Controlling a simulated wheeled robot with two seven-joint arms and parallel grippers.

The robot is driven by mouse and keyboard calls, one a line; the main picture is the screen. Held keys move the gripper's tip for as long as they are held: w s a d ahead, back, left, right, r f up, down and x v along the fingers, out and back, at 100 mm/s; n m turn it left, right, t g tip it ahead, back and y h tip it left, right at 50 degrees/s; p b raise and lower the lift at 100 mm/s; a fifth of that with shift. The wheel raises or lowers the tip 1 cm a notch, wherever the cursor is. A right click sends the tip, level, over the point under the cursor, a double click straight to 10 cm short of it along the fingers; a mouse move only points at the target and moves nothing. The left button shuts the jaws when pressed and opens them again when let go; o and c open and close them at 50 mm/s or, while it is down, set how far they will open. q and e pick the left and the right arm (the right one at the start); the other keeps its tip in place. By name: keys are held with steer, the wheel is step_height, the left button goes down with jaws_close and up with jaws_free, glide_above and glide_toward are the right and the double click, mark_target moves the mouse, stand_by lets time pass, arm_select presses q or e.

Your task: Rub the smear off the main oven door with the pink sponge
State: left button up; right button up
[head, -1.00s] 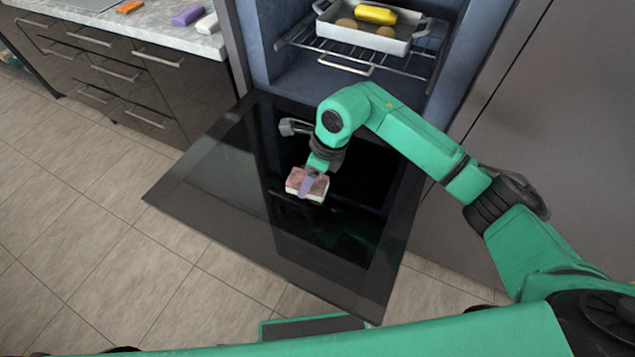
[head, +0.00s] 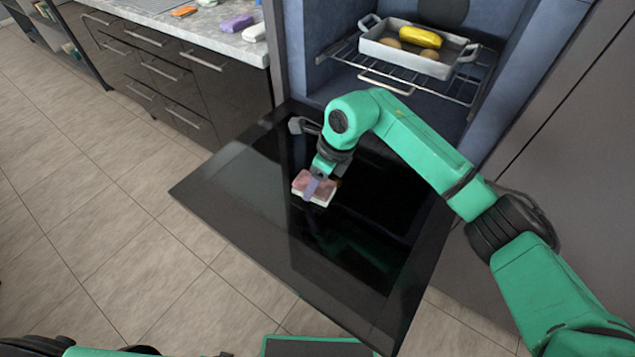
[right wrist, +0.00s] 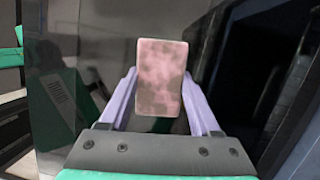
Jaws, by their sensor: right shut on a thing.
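The oven door (head: 235,205) is folded down open, a dark glass panel sloping out from the oven. The pink sponge (head: 315,187), blotchy pink with a pale underside, is held between the lilac fingers of my right gripper (head: 311,188), low over the door's inner glass. Whether it touches the glass is hard to tell. In the right wrist view the sponge (right wrist: 161,78) stands between both fingers, with dark marks on its pink face. I cannot make out a smear on the visible glass; my arm and the sponge hide part of it. My left gripper is out of view.
A roasting pan (head: 405,62) with a yellow item and brown round ones sits on the oven rack (head: 455,88). The counter (head: 190,25) at upper left bears an orange item, a purple item (head: 236,23) and a white one. The tiled floor is clear.

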steer(key=r+p, duration=0.1)
steer(key=r, duration=0.1)
steer(key=r+p, duration=0.1)
steer(key=r, duration=0.1)
steer(key=r+p, duration=0.2)
steer(key=r, duration=0.1)
steer(key=shift+w+d, duration=0.15)
steer(key=shift+w, duration=0.1)
